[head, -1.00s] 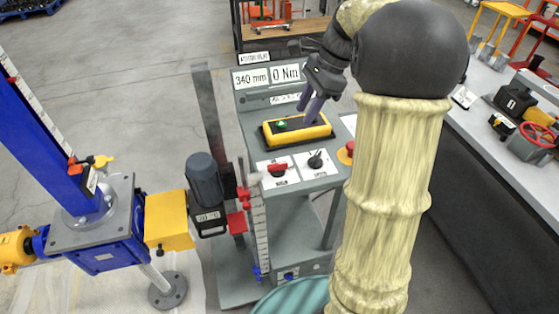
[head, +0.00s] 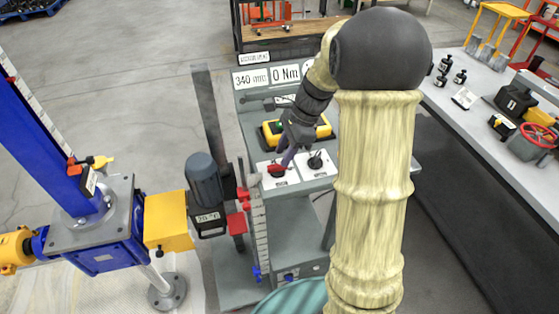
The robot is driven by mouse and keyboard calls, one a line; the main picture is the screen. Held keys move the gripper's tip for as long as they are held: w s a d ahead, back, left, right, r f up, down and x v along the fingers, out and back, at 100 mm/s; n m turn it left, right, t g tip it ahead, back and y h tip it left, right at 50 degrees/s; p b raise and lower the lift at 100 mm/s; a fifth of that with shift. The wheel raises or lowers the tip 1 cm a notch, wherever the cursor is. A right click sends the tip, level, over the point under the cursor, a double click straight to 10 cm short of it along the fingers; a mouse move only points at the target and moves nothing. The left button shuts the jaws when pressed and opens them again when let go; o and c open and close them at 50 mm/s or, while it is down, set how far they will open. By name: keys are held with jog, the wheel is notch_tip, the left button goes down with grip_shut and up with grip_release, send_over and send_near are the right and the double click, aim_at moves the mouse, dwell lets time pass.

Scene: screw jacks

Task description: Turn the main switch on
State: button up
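A red-handled rotary switch (head: 277,170) sits on a white plate at the left of the grey control panel's sloped front. I take it for the main switch; its label is too small to read. A black rotary switch (head: 315,161) on a second white plate is just to the right.
A yellow button box (head: 325,129) is partly hidden behind my gripper. Displays above read 340 mm (head: 250,78) and 0 Nm (head: 286,74). A grey motor (head: 204,180) and blue screw jack (head: 108,240) stand left. A bench (head: 470,140) runs along the right.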

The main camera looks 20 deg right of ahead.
aim_at(278, 165)
jog(key=shift+x, duration=1.85)
jog(key=shift+c, duration=0.2)
grip_shut()
